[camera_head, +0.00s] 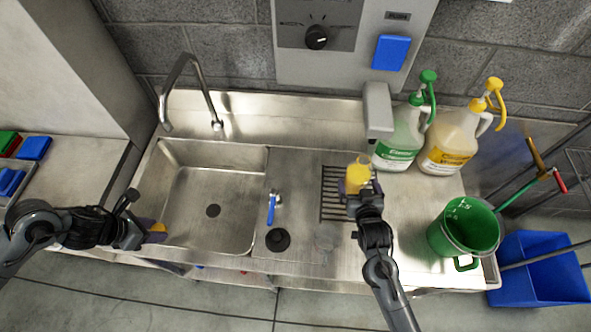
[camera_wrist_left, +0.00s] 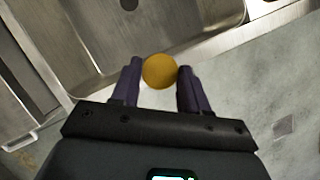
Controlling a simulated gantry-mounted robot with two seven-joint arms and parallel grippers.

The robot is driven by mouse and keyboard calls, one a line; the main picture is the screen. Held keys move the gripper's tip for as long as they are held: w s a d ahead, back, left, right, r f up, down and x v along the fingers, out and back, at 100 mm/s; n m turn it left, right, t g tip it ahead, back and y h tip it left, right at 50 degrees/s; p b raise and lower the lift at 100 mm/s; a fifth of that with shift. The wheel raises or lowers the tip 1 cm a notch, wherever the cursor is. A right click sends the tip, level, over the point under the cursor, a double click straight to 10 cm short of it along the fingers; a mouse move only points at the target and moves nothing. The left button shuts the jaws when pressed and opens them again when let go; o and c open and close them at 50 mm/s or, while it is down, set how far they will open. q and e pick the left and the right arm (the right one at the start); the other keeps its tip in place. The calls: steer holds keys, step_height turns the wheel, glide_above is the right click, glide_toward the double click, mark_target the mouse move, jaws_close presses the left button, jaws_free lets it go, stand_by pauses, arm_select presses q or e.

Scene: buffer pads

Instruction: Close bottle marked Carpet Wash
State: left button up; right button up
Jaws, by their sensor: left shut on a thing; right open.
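A small yellow bottle (camera_head: 357,178) stands at the grated drain on the right part of the steel counter, and no marking on it can be read. My right gripper (camera_head: 361,194) is open right at the near side of this bottle. Whether its fingers touch the bottle cannot be told. My left gripper (camera_head: 152,231) is shut on a round orange-yellow cap (camera_wrist_left: 159,71), at the sink's front left edge. The cap lies between the two purple fingertips in the left wrist view (camera_wrist_left: 159,76).
A sink basin (camera_head: 212,200) with a tall faucet (camera_head: 172,95) is on the left. Pump jugs with green (camera_head: 398,140) and yellow (camera_head: 450,145) tops stand behind the bottle. A green bucket (camera_head: 463,228) stands right. A grey dispenser (camera_head: 377,110) overhangs the bottle's area.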

steer(key=shift+x, duration=1.5)
steer(key=shift+a, duration=0.1)
steer(key=shift+c, duration=0.2)
steer(key=c, duration=1.4)
steer(key=shift+r, duration=0.15)
